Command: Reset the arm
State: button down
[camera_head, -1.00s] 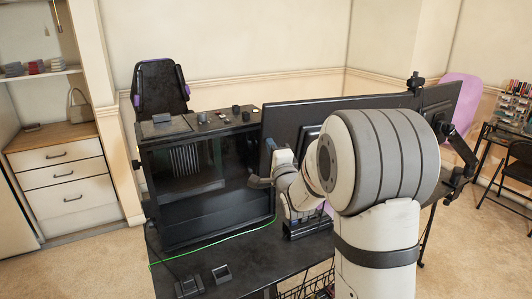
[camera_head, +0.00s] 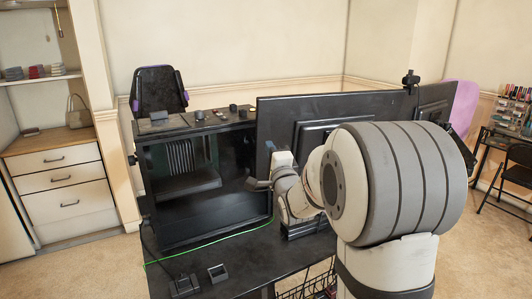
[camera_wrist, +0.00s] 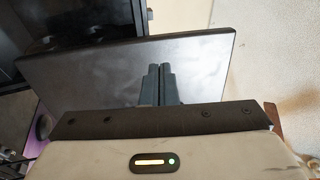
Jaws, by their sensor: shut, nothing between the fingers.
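My arm reaches from the lower right towards the back of the monitors in the head view. My gripper (camera_head: 258,184) shows there as dark fingers pointing left, beside the black computer case. In the wrist view my gripper (camera_wrist: 159,69) has its two dark fingers together, with nothing between them. A dark flat panel (camera_wrist: 95,75), which looks like a monitor, lies behind the fingers there. I cannot tell how far the fingers are from it.
The open-sided black case (camera_head: 195,232) stands on the black desk (camera_head: 240,262) left of my gripper. The near monitor (camera_head: 300,108) and far monitor (camera_head: 436,98) stand behind my arm. A green cable (camera_head: 205,247) and small black parts (camera_head: 217,272) lie on the desk.

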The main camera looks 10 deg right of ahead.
jog(key=s+a+f+n+g+p, duration=0.1)
jog(key=s+f+n+g, duration=0.3)
jog(key=s, duration=0.7)
jog(key=s+a+f+n+g+p, duration=0.1)
jog(key=s+f+n+g, duration=0.3)
jog(key=s+n+g, duration=0.4)
jog(key=s+a+f+n+g+p, duration=0.1)
jog(key=s+f+n+g, duration=0.3)
jog(key=s, duration=1.1)
jog(key=shift+s+a+f+n+g+h+p, duration=0.4)
jog(key=shift+a+n+g, duration=0.45)
jog(key=shift+g, duration=0.35)
